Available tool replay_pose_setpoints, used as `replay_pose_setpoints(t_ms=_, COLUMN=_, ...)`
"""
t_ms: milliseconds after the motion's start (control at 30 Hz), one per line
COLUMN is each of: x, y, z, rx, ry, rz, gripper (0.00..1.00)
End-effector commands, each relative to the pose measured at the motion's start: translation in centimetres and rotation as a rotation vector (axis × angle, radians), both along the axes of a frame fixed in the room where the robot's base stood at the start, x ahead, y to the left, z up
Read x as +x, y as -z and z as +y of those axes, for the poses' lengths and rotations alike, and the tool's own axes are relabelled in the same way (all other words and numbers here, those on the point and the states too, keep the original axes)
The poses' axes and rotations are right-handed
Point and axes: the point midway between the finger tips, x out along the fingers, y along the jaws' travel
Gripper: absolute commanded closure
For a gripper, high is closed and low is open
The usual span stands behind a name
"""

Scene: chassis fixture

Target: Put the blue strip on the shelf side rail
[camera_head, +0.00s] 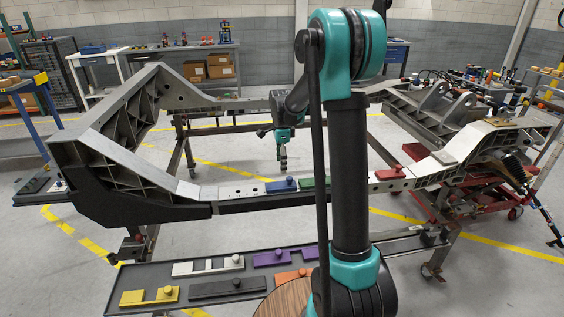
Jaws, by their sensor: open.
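A blue strip (281,187) with a round knob lies on the flat middle of the grey near side rail (233,192) of the chassis frame. My gripper (283,167) points down over the blue strip, with its tips near the knob. It is open; at this size I cannot tell whether the fingers are around the knob or just above it. A green strip (312,181) lies beside the blue strip, partly behind my arm. A dark shelf (143,283) below the rail, at the front, holds several other strips.
On the shelf are yellow (149,296), white (208,265), black (228,287), purple (272,258) and orange (291,276) strips. A red strip (389,174) lies on the chassis rail at right. My arm hides part of the rail and shelf. The frame's left side rises high.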

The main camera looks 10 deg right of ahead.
Motion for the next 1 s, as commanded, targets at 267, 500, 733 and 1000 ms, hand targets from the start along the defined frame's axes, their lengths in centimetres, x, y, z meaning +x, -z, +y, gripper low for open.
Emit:
replay_pose_setpoints(t_ms=267, x=0.0, y=3.3, z=0.0, rx=0.000, ry=-0.002, rz=-0.001, gripper=0.33)
replay_pose_setpoints(t_ms=500, x=0.0, y=6.5, z=0.0, rx=0.000, ry=-0.003, rz=-0.001, gripper=0.33)
replay_pose_setpoints(t_ms=733, x=-0.1, y=8.7, z=0.0, rx=0.000, ry=-0.003, rz=-0.001, gripper=0.33)
replay_pose_setpoints(t_ms=1000, x=-0.1, y=9.4, z=0.0, rx=0.000, ry=-0.003, rz=-0.001, gripper=0.33)
